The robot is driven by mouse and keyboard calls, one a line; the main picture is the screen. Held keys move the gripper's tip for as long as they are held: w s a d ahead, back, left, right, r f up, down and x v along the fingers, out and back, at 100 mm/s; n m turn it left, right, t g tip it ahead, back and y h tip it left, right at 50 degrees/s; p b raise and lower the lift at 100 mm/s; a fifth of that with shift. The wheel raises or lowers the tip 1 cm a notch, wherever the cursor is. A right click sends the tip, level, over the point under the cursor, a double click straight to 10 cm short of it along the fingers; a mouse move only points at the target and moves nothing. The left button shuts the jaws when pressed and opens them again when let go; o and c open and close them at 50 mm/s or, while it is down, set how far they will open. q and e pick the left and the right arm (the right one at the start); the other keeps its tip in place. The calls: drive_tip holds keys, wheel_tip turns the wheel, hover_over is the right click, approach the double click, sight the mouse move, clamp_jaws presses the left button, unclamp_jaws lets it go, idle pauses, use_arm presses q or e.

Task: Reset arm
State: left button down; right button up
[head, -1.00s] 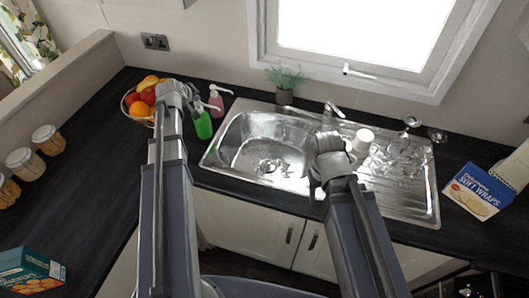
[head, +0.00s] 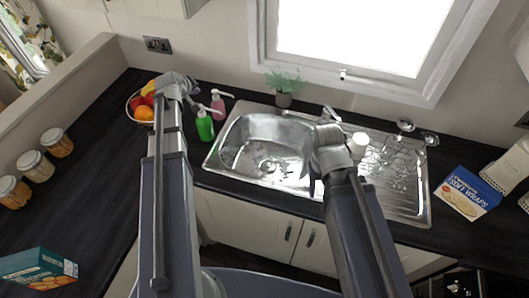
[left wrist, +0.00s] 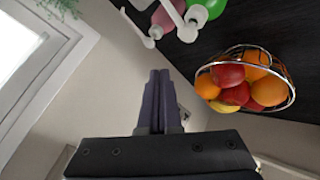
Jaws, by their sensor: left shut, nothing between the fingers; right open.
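My left gripper (head: 176,86) is raised over the counter at the left, beside the fruit bowl (head: 139,114) in the picture, with its fingers hidden by the wrist. In the left wrist view its fingers (left wrist: 160,80) are shut together with nothing between them. The fruit bowl (left wrist: 281,101) is right of them there, apart from them. My right gripper (head: 331,148) is in front of the right part of the sink (head: 252,148). It is open; its fingers are mostly hidden by its wrist, and I see nothing held.
A green soap bottle (head: 205,126) and a pink one (head: 218,104) stand left of the sink. A white cup (head: 359,145) and glasses (head: 405,127) are by the drainer. A wraps box (head: 467,193) is at right, jars (head: 35,166) and a blue box (head: 38,270) at left.

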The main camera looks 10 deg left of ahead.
idle(0.6)
use_arm(q)
drive_tip(key=s+d+f+m+g+h+b, duration=0.1)
drive_tip(key=s+d+f+m+g+b, duration=0.2)
drive_tip(key=d, duration=0.5)
drive_tip(key=s+d+f+m+b, duration=0.1)
drive_tip(key=s+d+f+m, duration=0.2)
drive_tip(key=d, duration=0.5)
drive_tip(key=s+d+f+m+g+h+b, duration=0.1)
drive_tip(key=s+d+f+g+b, duration=0.1)
drive_tip(key=d+f, duration=0.4)
drive_tip(key=s+d+f+m+g+y+b, duration=0.1)
drive_tip(key=s+d+f+m+g+b, duration=0.1)
drive_tip(key=s+d, duration=0.5)
drive_tip(key=s+d+f+m+g+y+b, duration=0.1)
drive_tip(key=s+d+f+m+g+b, duration=0.1)
drive_tip(key=s+d, duration=0.5)
drive_tip(key=s+f+m+b, duration=0.1)
drive_tip(key=s+f+m, duration=0.1)
drive_tip(key=s+m, duration=0.1)
drive_tip(key=shift+s+d+g, duration=0.3)
drive_tip(key=shift+s+d, duration=0.05)
drive_tip(key=shift+s, duration=0.3)
